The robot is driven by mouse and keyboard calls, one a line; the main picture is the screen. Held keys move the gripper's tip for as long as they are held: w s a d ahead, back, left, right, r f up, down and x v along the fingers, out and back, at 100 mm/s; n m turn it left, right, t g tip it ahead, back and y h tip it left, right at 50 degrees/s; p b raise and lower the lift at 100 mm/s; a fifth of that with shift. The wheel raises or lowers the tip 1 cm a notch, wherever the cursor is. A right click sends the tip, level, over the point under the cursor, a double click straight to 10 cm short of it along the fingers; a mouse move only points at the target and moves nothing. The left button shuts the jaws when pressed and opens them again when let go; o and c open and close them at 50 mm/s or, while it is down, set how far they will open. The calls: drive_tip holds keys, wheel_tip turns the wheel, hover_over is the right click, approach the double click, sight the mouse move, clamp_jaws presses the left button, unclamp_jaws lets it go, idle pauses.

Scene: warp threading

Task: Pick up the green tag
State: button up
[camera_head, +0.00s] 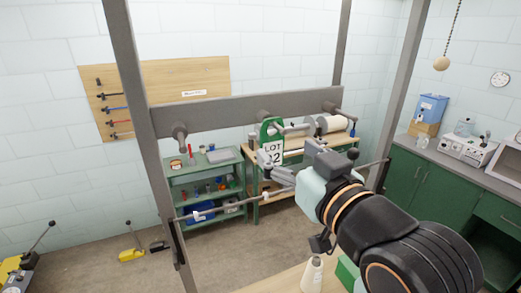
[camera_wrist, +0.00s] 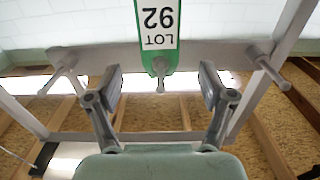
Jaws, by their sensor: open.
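The green tag (camera_head: 265,129) hangs from the middle peg of a grey crossbar and carries a white label reading LOT 92. In the wrist view the green tag (camera_wrist: 157,52) appears upside down, at top centre. My gripper (camera_head: 274,152) is open in front of the tag, and its fingers partly cover the tag and label in the head view. In the wrist view my gripper (camera_wrist: 160,78) has its fingers spread wide, one to each side of the tag's line. The tag looks beyond the fingertips; no contact shows.
The grey crossbar (camera_head: 225,112) runs between two uprights, with an empty peg (camera_head: 180,138) at left and another peg (camera_head: 333,107) at right. A thin rod (camera_head: 225,206) crosses below. A white cone (camera_head: 312,274) stands on a table underneath. Green shelves (camera_head: 204,178) stand behind.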

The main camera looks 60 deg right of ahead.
sight(273, 142)
drive_tip(key=p+x, duration=0.1)
drive_tip(key=x, duration=0.5)
drive_tip(key=shift+w+d+f, duration=0.15)
drive_tip(key=shift+d+f, duration=0.05)
drive_tip(key=c, duration=1)
